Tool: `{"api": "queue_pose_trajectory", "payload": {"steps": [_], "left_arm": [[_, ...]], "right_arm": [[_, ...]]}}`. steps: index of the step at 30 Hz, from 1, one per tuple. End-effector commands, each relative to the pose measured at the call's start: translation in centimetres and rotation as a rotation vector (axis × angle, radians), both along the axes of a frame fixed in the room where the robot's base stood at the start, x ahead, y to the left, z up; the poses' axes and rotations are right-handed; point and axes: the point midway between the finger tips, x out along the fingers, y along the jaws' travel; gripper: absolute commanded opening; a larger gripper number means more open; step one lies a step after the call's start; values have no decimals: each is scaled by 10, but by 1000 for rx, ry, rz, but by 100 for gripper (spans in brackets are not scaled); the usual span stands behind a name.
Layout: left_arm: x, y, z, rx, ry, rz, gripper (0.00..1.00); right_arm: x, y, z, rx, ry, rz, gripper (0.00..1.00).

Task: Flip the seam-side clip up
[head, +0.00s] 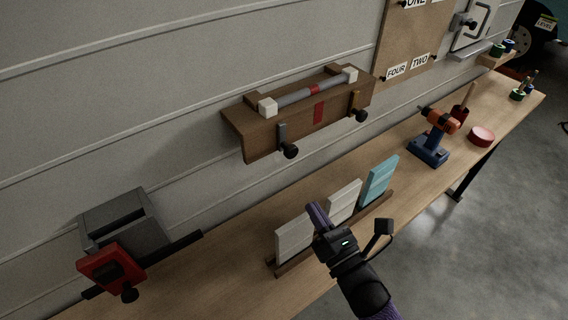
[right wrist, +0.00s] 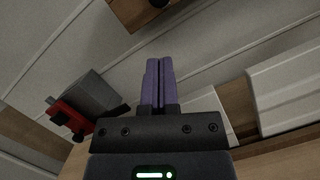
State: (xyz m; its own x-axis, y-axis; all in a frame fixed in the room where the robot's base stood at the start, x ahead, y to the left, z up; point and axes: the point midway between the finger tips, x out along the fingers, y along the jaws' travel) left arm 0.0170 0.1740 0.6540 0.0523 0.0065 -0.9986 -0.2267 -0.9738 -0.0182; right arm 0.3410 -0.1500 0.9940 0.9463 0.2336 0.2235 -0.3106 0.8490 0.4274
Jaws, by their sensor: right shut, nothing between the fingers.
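A wooden wall fixture (head: 261,137) carries a grey rod (head: 292,98) with white end blocks and a red band in its middle. Two clips hang down its front, each with a black knob at its lower end. I cannot tell which is the seam-side one. My right gripper (head: 316,213) is shut and empty, below the fixture and in front of the upright panels. In the right wrist view its purple fingers (right wrist: 158,68) are together, and part of the fixture (right wrist: 140,12) shows above them.
White panels (head: 294,238) and a blue panel (head: 379,181) stand in a wooden rack on the bench (head: 225,290). A grey box with a red front (head: 110,265) is at left.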

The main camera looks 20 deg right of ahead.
Motion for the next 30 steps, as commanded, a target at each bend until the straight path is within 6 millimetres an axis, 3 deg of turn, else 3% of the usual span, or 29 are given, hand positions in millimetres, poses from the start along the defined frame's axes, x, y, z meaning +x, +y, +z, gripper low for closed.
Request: {"api": "queue_pose_trajectory", "payload": {"steps": [8,21,30], "left_arm": [[0,4,0,6,1,-3,0],[1,8,-4,14,-1,-7,0],[1,4,-5,5,-2,-4,0]], "right_arm": [[4,1,0,4,2,0,0],[79,19,16,5,4,0,0],[95,23,20,4,8,0,0]]}}
